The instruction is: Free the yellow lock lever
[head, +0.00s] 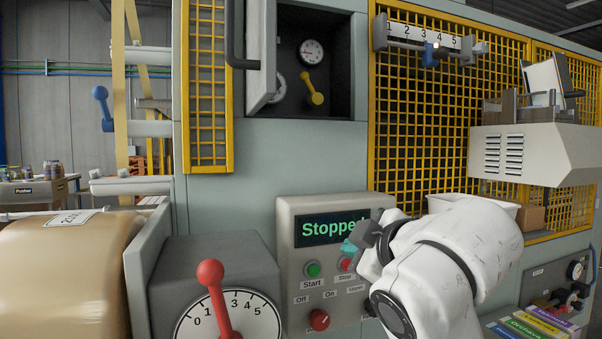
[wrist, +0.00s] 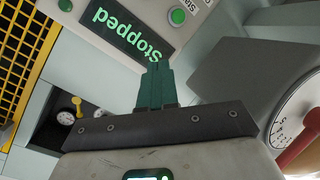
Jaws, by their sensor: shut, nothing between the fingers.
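The yellow lock lever (head: 313,88) is inside an open recessed cabinet (head: 335,100) in the upper middle of the head view, below a round gauge. It has a ball end at the top left and a round hub at the lower right. It also shows small in the wrist view (wrist: 77,104) at the left. My gripper (head: 349,246) is at the control panel, in front of its right side near the red Stop button, well below and right of the lever. In the wrist view its teal fingers (wrist: 158,70) are together and empty, overlapping the panel's display.
The cabinet door (head: 262,55) stands open at the left of the recess. The control panel (head: 290,225) reads "Stopped". A red dial lever (head: 213,285) stands at lower left. Yellow mesh guarding (head: 420,130) and a numbered slider rail (head: 400,32) are at the right.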

